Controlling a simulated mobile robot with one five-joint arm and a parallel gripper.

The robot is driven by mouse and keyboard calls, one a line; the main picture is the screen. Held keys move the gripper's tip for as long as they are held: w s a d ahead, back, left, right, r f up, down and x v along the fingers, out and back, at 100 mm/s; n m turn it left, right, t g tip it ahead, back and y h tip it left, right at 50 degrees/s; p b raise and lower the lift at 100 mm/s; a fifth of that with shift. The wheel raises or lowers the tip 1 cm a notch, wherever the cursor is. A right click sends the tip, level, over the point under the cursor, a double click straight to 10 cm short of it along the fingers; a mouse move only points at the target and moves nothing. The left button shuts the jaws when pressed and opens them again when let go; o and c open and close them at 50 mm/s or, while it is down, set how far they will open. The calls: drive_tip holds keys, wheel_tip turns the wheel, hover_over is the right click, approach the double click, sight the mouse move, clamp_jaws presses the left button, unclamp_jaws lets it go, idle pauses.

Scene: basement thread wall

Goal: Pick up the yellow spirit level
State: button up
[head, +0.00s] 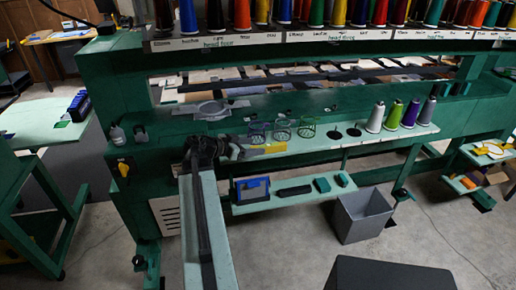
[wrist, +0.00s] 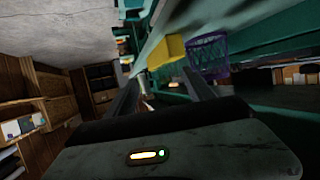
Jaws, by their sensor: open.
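The yellow spirit level (head: 268,149) lies along the front edge of the upper green shelf in the head view. Its left end is close to my gripper (head: 236,150), and the contact there is too small to make out. In the wrist view the yellow spirit level (wrist: 168,51) shows end-on, ahead of my gripper (wrist: 160,82). The two dark fingers are apart with nothing between them. The level appears beyond the fingertips, slightly toward the right finger.
A purple wire basket (wrist: 208,52) stands close beside the level. A lower shelf (head: 266,202) holds a blue box (head: 252,190). A grey bin (head: 362,215) stands on the floor.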

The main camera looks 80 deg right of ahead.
sight(267, 146)
drive_tip(key=shift+s+d+f+b, duration=0.35)
drive_tip(key=shift+d+f+b, duration=0.25)
drive_tip(key=shift+d, duration=0.25)
drive_tip(key=b+x, duration=0.2)
drive_tip(key=x, duration=0.3)
drive_tip(key=shift+s+d, duration=0.15)
drive_tip(key=shift+s, duration=0.05)
clamp_jaws()
